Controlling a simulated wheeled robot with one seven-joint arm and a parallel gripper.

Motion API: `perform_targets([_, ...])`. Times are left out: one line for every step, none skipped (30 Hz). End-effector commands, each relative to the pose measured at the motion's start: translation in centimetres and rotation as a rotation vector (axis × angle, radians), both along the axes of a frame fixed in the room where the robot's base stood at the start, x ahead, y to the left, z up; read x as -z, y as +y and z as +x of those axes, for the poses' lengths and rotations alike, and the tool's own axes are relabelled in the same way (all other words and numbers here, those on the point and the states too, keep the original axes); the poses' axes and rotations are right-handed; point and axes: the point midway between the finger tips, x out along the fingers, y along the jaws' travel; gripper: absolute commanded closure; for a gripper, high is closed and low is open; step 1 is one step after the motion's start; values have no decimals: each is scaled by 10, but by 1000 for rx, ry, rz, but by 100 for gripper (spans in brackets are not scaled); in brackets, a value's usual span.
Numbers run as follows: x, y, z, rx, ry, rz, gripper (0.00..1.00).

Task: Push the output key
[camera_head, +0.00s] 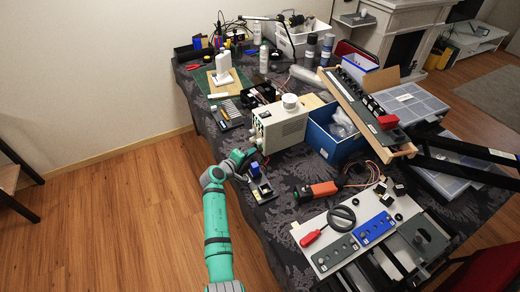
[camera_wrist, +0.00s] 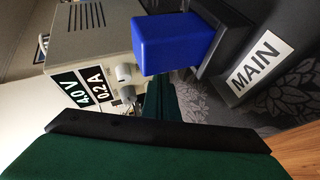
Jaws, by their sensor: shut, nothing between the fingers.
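A pale grey power supply box (camera_head: 281,128) stands on the table, its front towards my arm. In the wrist view the box (camera_wrist: 95,45) shows a 4.0 V readout (camera_wrist: 85,92), a 0.2 A readout (camera_wrist: 98,75) and grey knobs (camera_wrist: 124,73). I cannot make out which part is the output key; the lower front is partly hidden. My gripper (camera_head: 250,153) is shut and empty, close to the front of the box. Whether it touches is unclear. In the wrist view, dark green and black parts of my gripper fill the lower middle.
A blue block (camera_head: 254,169) sits close beside my gripper, by a dark unit labelled MAIN (camera_wrist: 256,68) in the wrist view. A blue bin (camera_head: 324,144) stands right of the supply. An orange-handled tool (camera_head: 318,191) and a switch panel (camera_head: 345,262) lie nearer the front.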

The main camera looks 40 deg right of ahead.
Motion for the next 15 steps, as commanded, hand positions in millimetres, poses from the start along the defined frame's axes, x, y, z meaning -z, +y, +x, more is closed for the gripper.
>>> perform_targets([0, -2, -1, 1, 0, 0, 100])
perform_targets([0, -3, -1, 1, 0, 0, 100])
perform_targets([0, -4, -1, 1, 0, 0, 100])
perform_targets([0, -4, -1, 0, 0, 0, 100])
perform_targets([0, -5, -1, 0, 0, 0, 100])
perform_targets([0, -5, -1, -1, 0, 0, 100])
perform_targets([0, -5, -2, -1, 0, 0, 100])
perform_targets([0, -6, -2, -1, 0, 0, 100])
perform_targets([0, -6, -2, -1, 0, 0, 100])
perform_targets([0, -6, -2, -1, 0, 0, 100])
perform_targets([0, -6, -2, -1, 0, 0, 100])
perform_targets([0, -6, -2, -1, 0, 0, 100])
perform_targets([0, -6, -2, -1, 0, 0, 100])
perform_targets([0, -6, -2, -1, 0, 0, 100])
perform_targets([0, -6, -2, -1, 0, 0, 100])
